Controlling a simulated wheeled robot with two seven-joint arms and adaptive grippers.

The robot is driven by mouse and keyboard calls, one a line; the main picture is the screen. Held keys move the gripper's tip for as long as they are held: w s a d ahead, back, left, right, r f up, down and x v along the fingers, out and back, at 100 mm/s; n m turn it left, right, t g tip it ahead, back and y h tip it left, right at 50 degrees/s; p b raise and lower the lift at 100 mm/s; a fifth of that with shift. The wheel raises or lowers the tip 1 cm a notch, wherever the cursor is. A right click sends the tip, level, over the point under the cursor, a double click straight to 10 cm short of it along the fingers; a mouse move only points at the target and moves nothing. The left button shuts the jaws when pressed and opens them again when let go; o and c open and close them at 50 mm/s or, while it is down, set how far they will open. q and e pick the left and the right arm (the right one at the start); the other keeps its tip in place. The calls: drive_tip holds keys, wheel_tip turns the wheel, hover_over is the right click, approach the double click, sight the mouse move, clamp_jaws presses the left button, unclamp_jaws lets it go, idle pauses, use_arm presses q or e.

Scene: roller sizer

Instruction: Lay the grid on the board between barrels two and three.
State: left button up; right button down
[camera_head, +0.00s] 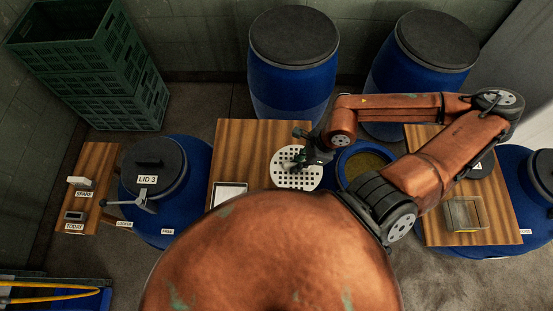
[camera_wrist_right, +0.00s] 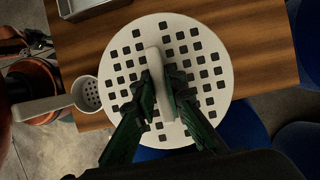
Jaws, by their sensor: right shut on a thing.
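The grid (camera_head: 283,181) is a round white plate with square holes and a raised handle bar across its middle. My right gripper (camera_head: 303,160) is shut on that handle, which also shows in the right wrist view with the grid (camera_wrist_right: 205,60) around the green fingers (camera_wrist_right: 161,85). The grid appears flat over the wooden board (camera_head: 240,150), its edge reaching past the board's right edge. I cannot tell whether it touches the board. Left of the board stands a blue barrel (camera_head: 195,160) with a lid marked LID 3 (camera_head: 150,160). Right of it is an open barrel (camera_head: 347,155). My left gripper is out of view.
A framed white tray (camera_head: 229,193) lies on the board's near left. A white strainer cup (camera_wrist_right: 88,94) shows near the board edge. Two lidded barrels (camera_head: 290,85) (camera_head: 395,85) stand behind. Another board (camera_head: 465,235) holds a clear box. Green crates (camera_head: 95,70) stand far left.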

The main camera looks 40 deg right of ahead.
sight(289, 149)
drive_tip(key=w, duration=0.1)
drive_tip(key=w+f, duration=0.1)
drive_tip(key=w, duration=0.1)
drive_tip(key=w+f+b, duration=0.1)
drive_tip(key=w, duration=0.1)
drive_tip(key=w+f, duration=0.1)
drive_tip(key=f, duration=0.1)
drive_tip(key=w+f, duration=0.2)
drive_tip(key=shift+w+d, duration=0.1)
drive_tip(key=shift+d, duration=0.05)
drive_tip(key=shift+w+f, duration=0.55)
drive_tip(key=shift+f, duration=0.15)
drive_tip(key=shift+w+f, duration=0.15)
drive_tip(key=shift+f, duration=1.65)
drive_tip(key=shift+f, duration=0.1)
drive_tip(key=c, duration=2)
unclamp_jaws()
drive_tip(key=shift+o, duration=0.2)
drive_tip(key=v, duration=1)
drive_tip(key=shift+d+r+p, duration=0.2)
drive_tip(key=shift+r+p, duration=0.05)
drive_tip(key=shift+p, duration=0.1)
drive_tip(key=shift+v, duration=0.85)
